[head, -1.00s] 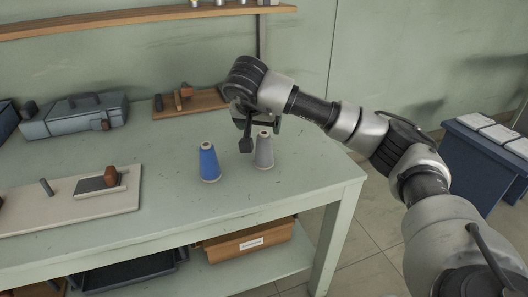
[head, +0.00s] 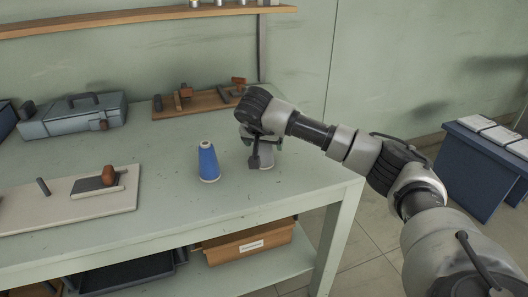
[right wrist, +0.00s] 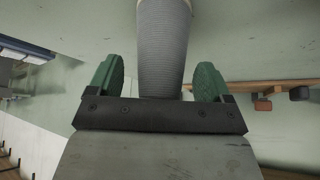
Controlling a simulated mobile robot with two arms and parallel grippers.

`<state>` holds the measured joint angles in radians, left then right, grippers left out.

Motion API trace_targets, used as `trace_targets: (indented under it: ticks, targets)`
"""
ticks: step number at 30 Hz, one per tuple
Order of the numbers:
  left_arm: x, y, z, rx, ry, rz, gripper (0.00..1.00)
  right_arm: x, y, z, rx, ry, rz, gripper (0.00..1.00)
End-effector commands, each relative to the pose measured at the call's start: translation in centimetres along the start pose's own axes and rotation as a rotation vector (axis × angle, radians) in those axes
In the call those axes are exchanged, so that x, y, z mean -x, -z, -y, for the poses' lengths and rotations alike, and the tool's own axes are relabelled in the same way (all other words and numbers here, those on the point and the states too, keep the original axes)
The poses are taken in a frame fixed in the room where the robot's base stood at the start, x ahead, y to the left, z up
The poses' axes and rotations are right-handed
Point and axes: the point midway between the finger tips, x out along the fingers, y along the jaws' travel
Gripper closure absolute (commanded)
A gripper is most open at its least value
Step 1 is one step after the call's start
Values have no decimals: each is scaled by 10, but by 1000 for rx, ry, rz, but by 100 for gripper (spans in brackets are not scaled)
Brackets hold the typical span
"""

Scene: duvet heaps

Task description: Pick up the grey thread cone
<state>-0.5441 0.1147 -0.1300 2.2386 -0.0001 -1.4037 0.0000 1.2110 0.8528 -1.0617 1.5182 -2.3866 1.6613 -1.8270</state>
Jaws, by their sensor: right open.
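The grey thread cone (head: 267,157) stands on the table near its right end, mostly hidden behind my right gripper in the head view. My right gripper (head: 260,156) is over the cone from above, with one dark finger in front of it. In the right wrist view the ribbed grey cone (right wrist: 163,50) lies between the two green finger pads (right wrist: 158,76), with a visible gap on each side. The gripper is open and not closed on it. My left gripper is not in view.
A blue thread cone (head: 208,162) stands close by on the left. The green table (head: 200,215) also bears a pale board (head: 70,210), a grey toolbox (head: 75,117) and a wooden rack (head: 200,103) at the back. The front right of the tabletop is clear.

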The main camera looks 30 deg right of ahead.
Motion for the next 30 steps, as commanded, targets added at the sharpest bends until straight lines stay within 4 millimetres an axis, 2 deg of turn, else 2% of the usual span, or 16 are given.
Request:
trace_targets:
  ticks: [1, 9, 12, 20, 24, 30]
  targets:
    - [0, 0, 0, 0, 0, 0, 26, 0, 0, 0, 0, 0, 0, 24]
    - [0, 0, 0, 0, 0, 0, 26, 1, 0, 0, 0, 0, 0, 66]
    - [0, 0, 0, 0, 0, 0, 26, 1, 0, 0, -1, 1, 0, 77]
    - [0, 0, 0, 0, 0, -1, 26, 3, 1, 0, -1, 1, -1, 78]
    - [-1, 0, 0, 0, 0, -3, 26, 11, 7, 0, -2, 2, -1, 78]
    - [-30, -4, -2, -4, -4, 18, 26, 41, 27, 1, -4, 3, -4, 78]
